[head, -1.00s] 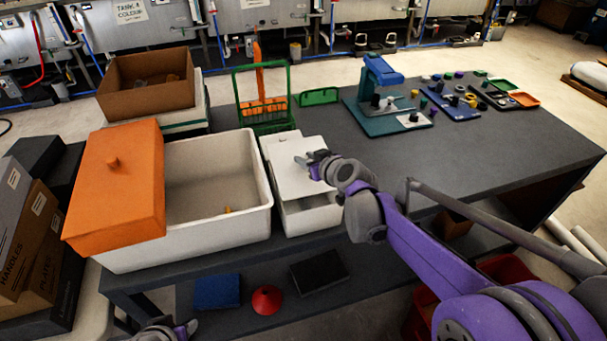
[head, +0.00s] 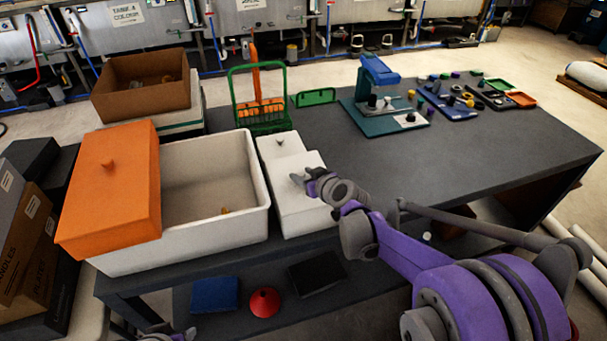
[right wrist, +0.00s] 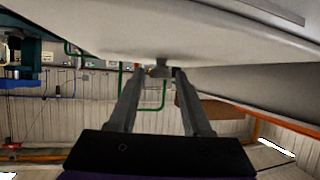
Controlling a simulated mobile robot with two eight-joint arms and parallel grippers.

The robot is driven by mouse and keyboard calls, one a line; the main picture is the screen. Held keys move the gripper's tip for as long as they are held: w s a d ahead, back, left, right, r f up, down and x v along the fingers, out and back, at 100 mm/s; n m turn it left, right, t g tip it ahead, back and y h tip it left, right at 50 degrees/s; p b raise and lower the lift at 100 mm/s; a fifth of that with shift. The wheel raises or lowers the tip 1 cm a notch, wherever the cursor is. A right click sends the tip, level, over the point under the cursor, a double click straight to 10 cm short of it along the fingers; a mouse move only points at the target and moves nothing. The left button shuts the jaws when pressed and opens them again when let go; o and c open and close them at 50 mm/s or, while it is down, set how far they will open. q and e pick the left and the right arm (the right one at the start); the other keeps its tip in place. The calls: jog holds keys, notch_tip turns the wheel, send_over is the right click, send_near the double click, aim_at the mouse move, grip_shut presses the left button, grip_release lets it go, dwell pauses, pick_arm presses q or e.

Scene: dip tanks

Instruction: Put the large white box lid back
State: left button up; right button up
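The large white box (head: 215,240) stands at the left of the table. An orange lid (head: 105,200) with a knob lies over its left part; the right part is open, with a small orange-yellow thing inside. A narrower white box (head: 288,228) stands to its right. My right gripper (head: 304,181) is shut on this white lid's knob; in the right wrist view the fingers pinch the knob (right wrist: 161,70) under the pale lid. My left gripper (head: 172,335) barely shows at the bottom edge, its fingers unclear.
A brown carton (head: 142,85) stands behind the large box. A green rack (head: 258,100) and a teal-and-blue stand (head: 378,95) are farther back. Small parts lie on trays at the back right.

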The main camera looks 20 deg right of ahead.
jog(key=shift+o, duration=0.6)
jog(key=shift+r, duration=0.3)
jog(key=p+v, duration=0.1)
jog(key=v, duration=1.1)
pick_arm(q)
jog(key=shift+w+r, duration=0.2)
jog(key=shift+r, duration=0.25)
jog(key=shift+w+r, duration=0.2)
jog(key=shift+r, duration=0.25)
pick_arm(e)
jog(key=s+a+f+m+g+h, duration=0.1)
jog(key=s+f+g, duration=0.2)
jog(key=s, duration=0.8)
jog(key=s+a+f+m+g+h, duration=0.1)
jog(key=s+f, duration=0.4)
jog(key=s, duration=0.6)
jog(key=m+g+h, duration=0.1)
jog(key=g, duration=0.1)
jog(key=shift+a+f+g, duration=0.25)
jog(key=shift+a+g, duration=0.05)
jog(key=shift+a, duration=0.1)
